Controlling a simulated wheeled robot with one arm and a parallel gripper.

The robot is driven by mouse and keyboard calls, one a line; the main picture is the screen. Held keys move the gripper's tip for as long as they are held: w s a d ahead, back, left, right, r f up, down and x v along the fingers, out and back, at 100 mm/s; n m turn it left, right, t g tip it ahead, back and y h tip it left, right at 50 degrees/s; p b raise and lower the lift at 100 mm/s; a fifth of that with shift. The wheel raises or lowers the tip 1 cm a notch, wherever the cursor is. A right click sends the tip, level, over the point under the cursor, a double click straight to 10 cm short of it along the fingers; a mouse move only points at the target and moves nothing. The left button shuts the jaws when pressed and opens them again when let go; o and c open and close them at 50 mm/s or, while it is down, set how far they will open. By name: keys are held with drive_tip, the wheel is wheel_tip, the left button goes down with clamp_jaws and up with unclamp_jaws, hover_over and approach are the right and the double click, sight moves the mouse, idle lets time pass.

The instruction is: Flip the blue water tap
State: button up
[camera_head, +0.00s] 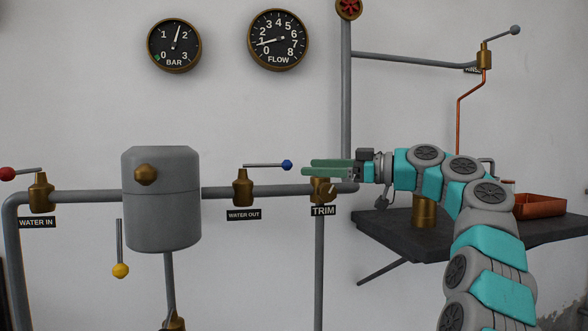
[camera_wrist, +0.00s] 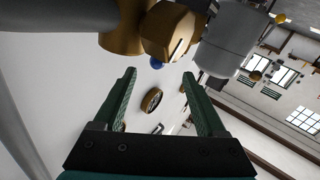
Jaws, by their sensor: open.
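The blue water tap (camera_head: 243,187) is a brass valve on the grey pipe, above a WATER OUT label. Its grey lever lies level, pointing right, and ends in a blue knob (camera_head: 287,165). My gripper (camera_head: 306,167) is open, its green fingers pointing left, just right of the knob and apart from it in the picture. In the wrist view, the blue knob (camera_wrist: 157,64) shows small beyond and between the fingertips (camera_wrist: 158,73). A brass fitting partly hides it there. Nothing is between the fingers.
A brass TRIM valve (camera_head: 321,190) sits just below my fingers. A grey tank (camera_head: 161,215) with a yellow-knobbed lever (camera_head: 120,270) stands left of the tap. The red-knobbed WATER IN tap (camera_head: 40,192) is farther left. A dark shelf (camera_head: 400,238) with a copper tray (camera_head: 540,206) is right.

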sight(291, 165)
drive_tip(key=shift+x, duration=3.9)
clamp_jaws()
